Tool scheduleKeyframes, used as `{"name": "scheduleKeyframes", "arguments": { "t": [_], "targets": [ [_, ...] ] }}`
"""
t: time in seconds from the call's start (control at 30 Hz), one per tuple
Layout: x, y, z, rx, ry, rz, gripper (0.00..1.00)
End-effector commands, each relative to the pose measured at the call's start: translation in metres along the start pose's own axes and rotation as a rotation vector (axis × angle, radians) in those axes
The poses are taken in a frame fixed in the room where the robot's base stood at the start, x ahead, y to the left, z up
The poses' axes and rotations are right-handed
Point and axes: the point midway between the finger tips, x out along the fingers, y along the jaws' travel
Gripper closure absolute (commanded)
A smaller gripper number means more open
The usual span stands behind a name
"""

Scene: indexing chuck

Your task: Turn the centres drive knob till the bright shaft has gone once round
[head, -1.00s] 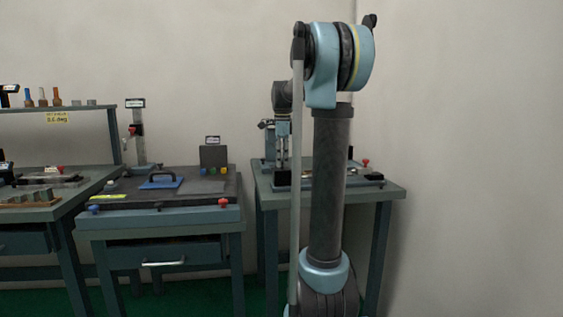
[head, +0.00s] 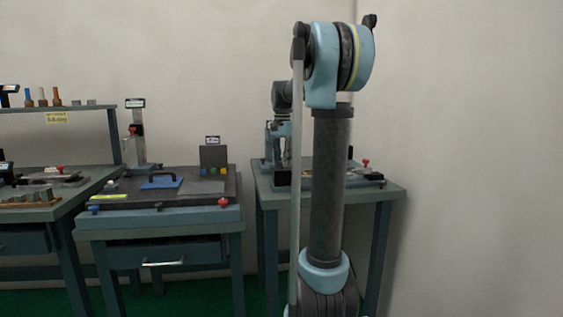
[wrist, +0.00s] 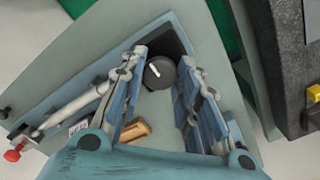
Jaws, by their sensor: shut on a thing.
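The black round knob (wrist: 158,75) with a white pointer line sits between the two blue-padded fingers of my gripper (wrist: 165,58) in the wrist view. The fingers are shut on it, one on each side. The white line leans slightly to the upper left. A bright cylindrical bar (wrist: 75,109), which looks like the shaft, runs down-left from behind the left finger; its near end is hidden. In the head view my gripper (head: 278,143) is at the right-hand bench, partly hidden by my arm, and the knob cannot be made out.
A tan block (wrist: 135,132) lies below the knob between the fingers. A red knob (wrist: 12,155) is at the far left of the wrist view. In the head view, the right-hand bench (head: 392,192) stands beside a middle bench (head: 110,222) with tools.

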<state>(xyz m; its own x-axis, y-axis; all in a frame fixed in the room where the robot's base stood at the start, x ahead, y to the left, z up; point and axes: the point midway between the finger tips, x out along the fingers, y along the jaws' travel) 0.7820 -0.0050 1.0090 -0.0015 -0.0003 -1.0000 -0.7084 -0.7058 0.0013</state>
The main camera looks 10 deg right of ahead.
Motion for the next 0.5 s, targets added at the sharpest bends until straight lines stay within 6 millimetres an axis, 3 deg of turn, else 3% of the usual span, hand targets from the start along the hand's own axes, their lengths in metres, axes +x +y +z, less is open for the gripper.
{"name": "scheduleKeyframes", "arguments": {
  "t": [0.5],
  "targets": [
    [-0.0012, -0.0021, -0.0022, -0.49, 0.006, -0.003, 0.94]
  ]
}}
